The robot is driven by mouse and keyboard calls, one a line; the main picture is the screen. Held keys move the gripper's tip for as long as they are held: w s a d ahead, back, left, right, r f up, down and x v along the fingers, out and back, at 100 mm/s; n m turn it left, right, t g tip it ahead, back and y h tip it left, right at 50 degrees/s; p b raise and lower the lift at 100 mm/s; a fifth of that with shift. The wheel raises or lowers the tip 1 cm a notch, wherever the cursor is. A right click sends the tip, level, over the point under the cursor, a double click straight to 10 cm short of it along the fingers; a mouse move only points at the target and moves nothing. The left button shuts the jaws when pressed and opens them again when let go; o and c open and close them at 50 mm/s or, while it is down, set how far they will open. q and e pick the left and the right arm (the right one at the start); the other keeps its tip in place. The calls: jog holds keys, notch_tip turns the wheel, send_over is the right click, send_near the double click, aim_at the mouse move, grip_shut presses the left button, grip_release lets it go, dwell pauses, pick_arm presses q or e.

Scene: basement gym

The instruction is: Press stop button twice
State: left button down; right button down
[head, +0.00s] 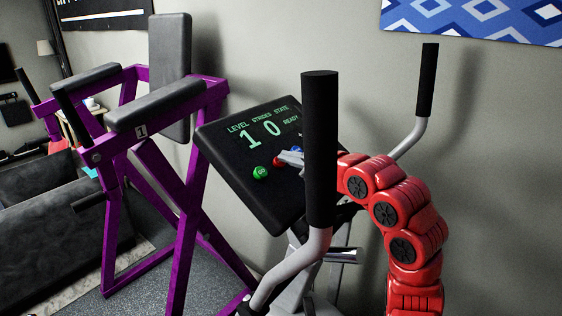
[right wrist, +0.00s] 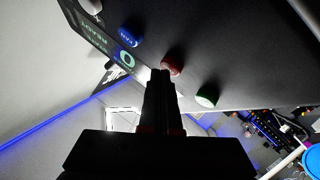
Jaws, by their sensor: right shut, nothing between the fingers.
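The console (head: 235,165) of an elliptical machine carries a screen reading level 1, strides 0, state READY. The right wrist view shows the red button (right wrist: 172,63) between the blue button (right wrist: 130,37) and the green button (right wrist: 207,96). My right gripper is shut and empty, its tips (right wrist: 160,76) just short of or at the red button; I cannot tell whether they touch. My left gripper is out of view.
A black-topped upright handle (head: 319,150) stands in front of the console and hides part of my right arm. A second handle (head: 427,80) rises at the right. A purple padded machine (head: 180,215) stands close on the left. A grey wall is behind.

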dwell(0.4)
jog(key=shift+s+d+r, duration=0.15)
jog(key=shift+d+r, duration=0.15)
jog(key=shift+r, duration=0.15)
jog(key=shift+s+r, duration=0.1)
jog(key=shift+r, duration=0.15)
jog(key=shift+d+r+b, duration=0.1)
jog(key=shift+b, duration=0.2)
jog(key=shift+s+d+r+b, duration=0.1)
jog(key=shift+s+d+r, duration=0.2)
jog(key=shift+r, duration=0.35)
jog(key=shift+s+d+r+b, duration=0.15)
jog(key=shift+s+d+r, duration=0.2)
jog(key=shift+r, duration=0.35)
jog(key=shift+s+d+r+b, duration=0.15)
jog(key=shift+d+r, duration=0.25)
jog(key=shift+r, duration=0.25)
